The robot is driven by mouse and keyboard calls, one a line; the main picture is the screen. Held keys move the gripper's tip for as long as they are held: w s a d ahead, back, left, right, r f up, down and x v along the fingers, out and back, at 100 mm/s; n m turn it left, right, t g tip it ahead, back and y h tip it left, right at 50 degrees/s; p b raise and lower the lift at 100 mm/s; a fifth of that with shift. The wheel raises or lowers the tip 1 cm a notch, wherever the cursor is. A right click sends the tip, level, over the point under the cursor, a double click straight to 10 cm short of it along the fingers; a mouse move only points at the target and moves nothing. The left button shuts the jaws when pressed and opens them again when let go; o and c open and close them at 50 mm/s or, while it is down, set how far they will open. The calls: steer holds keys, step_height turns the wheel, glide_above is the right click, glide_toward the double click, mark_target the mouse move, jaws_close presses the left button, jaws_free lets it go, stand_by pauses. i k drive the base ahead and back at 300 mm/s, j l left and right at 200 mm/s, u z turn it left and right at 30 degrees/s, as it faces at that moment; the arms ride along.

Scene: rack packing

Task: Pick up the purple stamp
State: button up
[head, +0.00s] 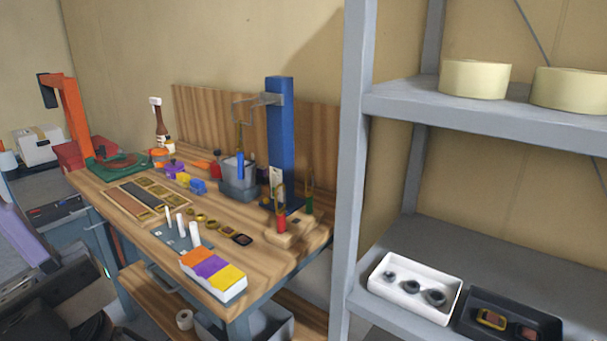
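A small purple object (173,168), which looks like a stamp, stands on the wooden workbench (135,225) toward the back. It is small, and its exact shape is hard to make out. A yellow piece (180,178) and a blue piece (197,186) stand close to its front right. A three-colour block at the bench's front corner has a purple middle section (208,266). My gripper does not show in the head view; only parts that look like my own body or arm show at the lower left.
A blue post (280,140), a grey container (238,180) and a wooden holder (290,232) with red and green handles stand right of the small pieces. White upright pegs (195,235) stand near the front. A grey shelf rack (352,160) rises at the right.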

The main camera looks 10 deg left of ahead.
mark_target(261, 176)
steer(key=j+z, duration=0.5)
steer(key=j, duration=0.5)
steer(key=j+z, duration=0.1)
steer(key=j, duration=0.6)
steer(key=j+z, duration=0.1)
steer(key=j, duration=0.6)
steer(key=k+j+z, duration=0.1)
steer(key=j, duration=0.55)
